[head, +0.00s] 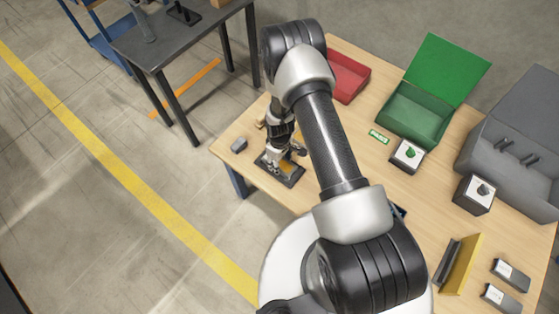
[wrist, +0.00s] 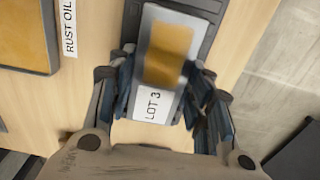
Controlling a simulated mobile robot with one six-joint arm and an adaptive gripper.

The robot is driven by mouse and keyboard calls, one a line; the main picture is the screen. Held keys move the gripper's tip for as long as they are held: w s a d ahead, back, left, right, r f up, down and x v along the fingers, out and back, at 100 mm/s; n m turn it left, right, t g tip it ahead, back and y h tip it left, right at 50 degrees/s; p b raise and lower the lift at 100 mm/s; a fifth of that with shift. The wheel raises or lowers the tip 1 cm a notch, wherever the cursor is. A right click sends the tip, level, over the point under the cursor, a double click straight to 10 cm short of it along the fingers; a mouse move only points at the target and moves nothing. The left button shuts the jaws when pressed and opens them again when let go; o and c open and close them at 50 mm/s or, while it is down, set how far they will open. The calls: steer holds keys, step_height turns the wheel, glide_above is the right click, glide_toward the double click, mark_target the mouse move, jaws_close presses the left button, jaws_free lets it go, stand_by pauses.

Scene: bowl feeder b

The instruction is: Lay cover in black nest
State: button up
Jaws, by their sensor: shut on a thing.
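My gripper (wrist: 160,88) is shut on a light grey plate, the cover (wrist: 178,25), which has an amber patch and a white "LOT 3" label. A finger stands on each side of the cover. A dark frame that looks like the black nest (wrist: 213,12) shows behind and around the cover's far end; I cannot tell whether they touch. In the head view my gripper (head: 281,155) is low over a black base (head: 291,181) near the table's left end. The gripper and arm hide most of the cover there.
A dark tray with an amber surface (wrist: 25,38), beside a "RUST OIL" label, lies left in the wrist view. A small grey block (head: 239,145) sits near the table's left edge. A red bin (head: 350,77), an open green box (head: 412,112) and a grey box (head: 515,160) stand farther right.

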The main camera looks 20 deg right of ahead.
steer(key=o, duration=1.3)
step_height(320, 180, up, 40)
steer(key=s+m+t+p, duration=0.1)
steer(key=m+t+p, duration=0.1)
steer(key=m+p, duration=0.15)
steer(key=s+r+m+t, duration=0.1)
steer(key=s+r+m, duration=0.1)
steer(key=s+r, duration=0.6)
steer(key=s+r+m+t, duration=0.1)
steer(key=s+r, duration=0.7)
steer(key=s, duration=0.4)
steer(key=shift+s+m+t+p, duration=0.25)
steer(key=shift+m+t+p, duration=0.05)
steer(key=shift+m+p, duration=0.05)
